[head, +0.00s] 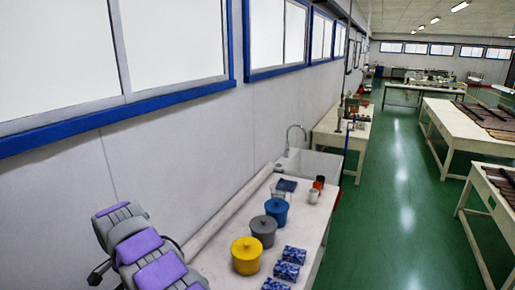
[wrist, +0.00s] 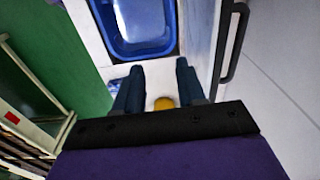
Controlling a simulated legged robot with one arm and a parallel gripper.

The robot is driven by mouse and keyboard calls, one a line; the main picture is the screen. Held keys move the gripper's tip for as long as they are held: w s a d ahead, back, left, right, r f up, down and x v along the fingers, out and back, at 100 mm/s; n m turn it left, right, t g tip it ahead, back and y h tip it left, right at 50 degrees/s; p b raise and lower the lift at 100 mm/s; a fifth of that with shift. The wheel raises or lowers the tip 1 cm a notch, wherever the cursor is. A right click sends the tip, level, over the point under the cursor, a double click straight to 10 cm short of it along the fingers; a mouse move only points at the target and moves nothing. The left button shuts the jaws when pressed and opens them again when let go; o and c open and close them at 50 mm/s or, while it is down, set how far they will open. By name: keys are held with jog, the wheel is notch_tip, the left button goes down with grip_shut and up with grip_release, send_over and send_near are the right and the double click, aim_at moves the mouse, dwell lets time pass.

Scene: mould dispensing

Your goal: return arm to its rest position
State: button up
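My gripper (wrist: 160,78) shows in the wrist view with its two dark fingers spread apart. I see nothing held between them; a pale surface and part of a yellow thing (wrist: 164,103) lie beyond the gap. In the head view my purple and grey arm is at the lower left, beside the wall, and I cannot make out the gripper's fingers there.
A red bottle (head: 319,183), a cup and a tap stand farther back. The wrist view shows a blue basin (wrist: 143,46). The wall (head: 150,165) is close on the left; green floor (head: 395,215) is open to the right.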

jog(key=s+d+r+n+b, duration=0.15)
jog(key=d+b, duration=0.85)
jog(key=d, duration=2.2)
jog(key=s+d+f+n+g+b, duration=0.1)
jog(key=s+d+f+b, duration=0.3)
jog(key=s+d, duration=0.5)
jog(key=s+d+f+g+b, duration=0.1)
jog(key=s+d+f+b, duration=0.3)
jog(key=s+d, duration=0.5)
jog(key=s+f+b, duration=0.1)
jog(key=s+f, duration=0.2)
jog(key=s, duration=0.3)
jog(key=s+d+f+n+b, duration=0.1)
jog(key=s+f+b, duration=0.1)
jog(key=s, duration=0.5)
jog(key=shift+d+f, duration=0.15)
jog(key=shift+f, duration=0.7)
jog(key=shift+s+n, duration=0.1)
jog(key=shift+n, duration=0.15)
